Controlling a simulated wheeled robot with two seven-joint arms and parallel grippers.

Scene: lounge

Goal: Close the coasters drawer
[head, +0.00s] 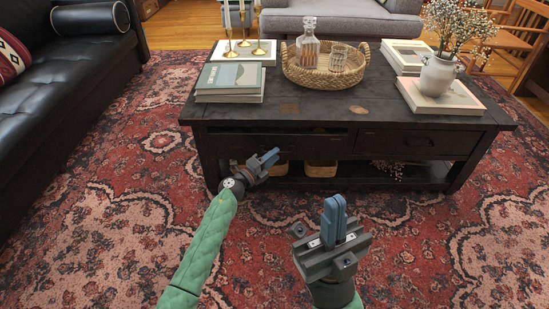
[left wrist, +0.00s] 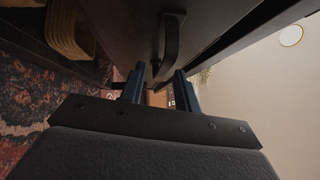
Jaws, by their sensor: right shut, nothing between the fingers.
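The dark wooden coffee table (head: 300,112) has a left drawer (head: 310,143) that stands a little out, with a dark gap along its top edge. I cannot tell which drawer holds coasters; no coasters are clearly visible. My left gripper (head: 270,157) is in front of the left drawer. In the left wrist view its fingers (left wrist: 160,75) are apart, with the dark drawer handle (left wrist: 172,40) just beyond and between them; contact is unclear. My right gripper (head: 334,218) is shut and empty above the rug, in front of the table.
The right drawer (head: 420,142) looks flush. Books (head: 230,80), a wicker tray (head: 325,75) with a decanter, and a flower vase (head: 437,76) stand on the tabletop. Baskets (head: 320,170) sit on the lower shelf. A black sofa (head: 65,80) is at left. The rug (head: 110,200) in front is clear.

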